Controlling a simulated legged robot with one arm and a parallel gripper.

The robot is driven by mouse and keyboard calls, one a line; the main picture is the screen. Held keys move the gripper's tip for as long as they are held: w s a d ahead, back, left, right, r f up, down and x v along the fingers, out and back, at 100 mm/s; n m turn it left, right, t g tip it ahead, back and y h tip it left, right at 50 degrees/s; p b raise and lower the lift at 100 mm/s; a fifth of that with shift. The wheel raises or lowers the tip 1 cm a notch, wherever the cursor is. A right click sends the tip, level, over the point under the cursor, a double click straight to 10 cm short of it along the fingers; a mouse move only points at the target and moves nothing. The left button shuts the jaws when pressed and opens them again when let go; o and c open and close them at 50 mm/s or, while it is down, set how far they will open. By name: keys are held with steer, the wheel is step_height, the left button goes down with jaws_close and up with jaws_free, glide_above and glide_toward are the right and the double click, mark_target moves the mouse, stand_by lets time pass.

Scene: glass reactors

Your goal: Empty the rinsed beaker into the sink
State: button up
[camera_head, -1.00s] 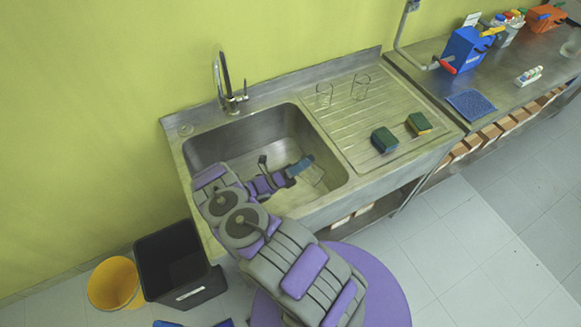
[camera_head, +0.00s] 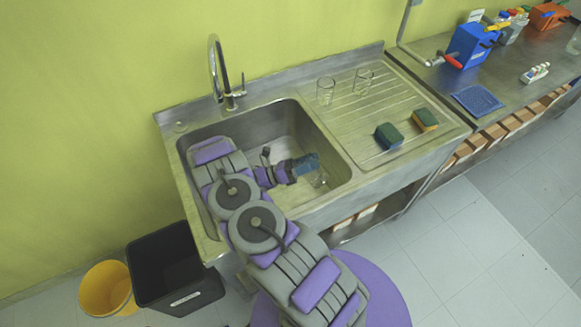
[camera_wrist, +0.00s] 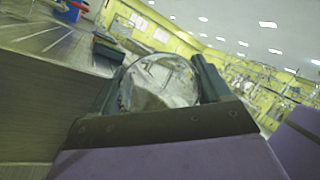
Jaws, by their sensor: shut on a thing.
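The clear glass beaker (camera_wrist: 160,82) is between the two fingers of my gripper (camera_wrist: 160,90) in the wrist view, and the gripper is shut on it. In the head view my gripper (camera_head: 308,165) is over the right part of the basin of the steel sink (camera_head: 345,165), and the beaker (camera_head: 320,181) shows faintly at its tip, tilted. The wrist view appears rolled, with the ceiling at upper right. I cannot tell whether any liquid is in the beaker.
Two clear glasses (camera_head: 325,92) (camera_head: 363,82) stand on the ridged drainboard (camera_head: 345,118), with two sponges (camera_head: 388,136) (camera_head: 425,120) in front. A tall faucet (camera_head: 219,72) rises behind the basin. A black bin (camera_head: 175,270) and a yellow bucket (camera_head: 107,288) stand on the floor at left.

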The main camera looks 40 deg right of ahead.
mark_target(327, 173)
steer(key=shift+s+f+m, duration=0.1)
steer(key=shift+m, duration=0.2)
steer(key=shift+s+m+y+p, duration=0.1)
steer(key=shift+m+y+p, duration=0.2)
steer(key=shift+y+p, duration=0.3)
steer(key=shift+d+f+m+p, duration=0.1)
steer(key=shift+m+p, duration=0.3)
steer(key=r+y+p, duration=0.1)
steer(key=s+r+m+p, duration=0.1)
steer(key=p, duration=0.1)
steer(key=shift+d+r+t+y, duration=0.15)
steer(key=shift+r+t+y, duration=0.1)
steer(key=shift+t+y, duration=0.15)
steer(key=s+p, duration=0.1)
steer(key=m+y+p, duration=0.1)
steer(key=s+r+m+t+p, duration=0.1)
steer(key=shift+s+d+y+p, duration=0.3)
steer(key=shift+d+y+p, duration=0.05)
steer(key=shift+d+y, duration=0.05)
steer(key=shift+s+d+r+m+t+y, duration=0.1)
steer(key=shift+s+d+m+t+y, duration=0.05)
steer(key=shift+s+m+t+y, duration=0.3)
steer(key=shift+s+d+r+m+t+y, duration=0.15)
steer(key=shift+s+m+t, duration=0.1)
steer(key=shift+s, duration=0.3)
steer(key=shift+s+d+m+t+y+b, duration=0.1)
steer(key=shift+s+m+t+y+b, duration=0.4)
steer(key=shift+s, duration=0.1)
steer(key=shift+s+r, duration=0.15)
steer(key=shift+s, duration=0.1)
